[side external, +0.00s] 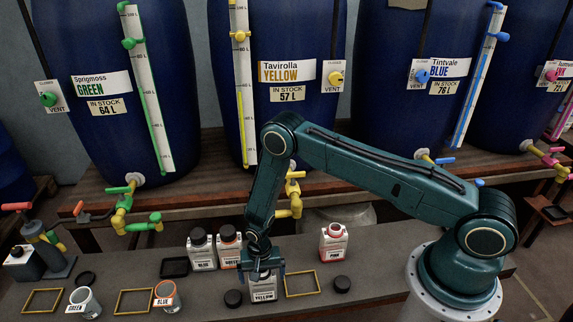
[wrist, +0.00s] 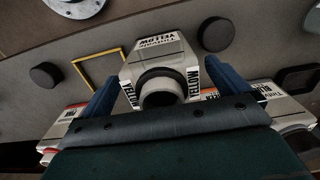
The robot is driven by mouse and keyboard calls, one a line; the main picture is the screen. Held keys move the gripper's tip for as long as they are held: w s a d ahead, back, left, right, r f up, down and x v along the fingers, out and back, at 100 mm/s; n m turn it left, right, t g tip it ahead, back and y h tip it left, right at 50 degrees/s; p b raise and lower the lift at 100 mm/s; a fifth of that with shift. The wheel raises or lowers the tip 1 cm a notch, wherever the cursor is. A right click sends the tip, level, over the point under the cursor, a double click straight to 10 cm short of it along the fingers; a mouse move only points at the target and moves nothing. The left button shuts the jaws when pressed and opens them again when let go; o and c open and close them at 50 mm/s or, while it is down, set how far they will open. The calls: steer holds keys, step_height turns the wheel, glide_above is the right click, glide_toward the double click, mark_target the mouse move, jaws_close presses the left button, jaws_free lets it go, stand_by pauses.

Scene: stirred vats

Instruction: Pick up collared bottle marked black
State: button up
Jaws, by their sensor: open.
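My gripper (side external: 263,270) points down over a pale bottle marked YELLOW (side external: 263,295), in front of the rear bottles. No label reads BLACK in either view.
Bottles marked BLUE (side external: 202,255) and apparently GREEN (side external: 229,252) stand left of my gripper; one marked PINK (side external: 334,245) stands right. Yellow frames (side external: 301,283), dark caps (side external: 342,284) and cups marked GREEN (side external: 88,303) and BLUE (side external: 169,299) lie along the bench. Large vats stand behind.

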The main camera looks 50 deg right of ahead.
steer(key=shift+f, duration=1.1)
steer(key=c, duration=1)
steer(key=shift+r, duration=0.1)
step_height(320, 180, up, 20)
steer(key=shift+f, duration=0.1)
stand_by(0.4)
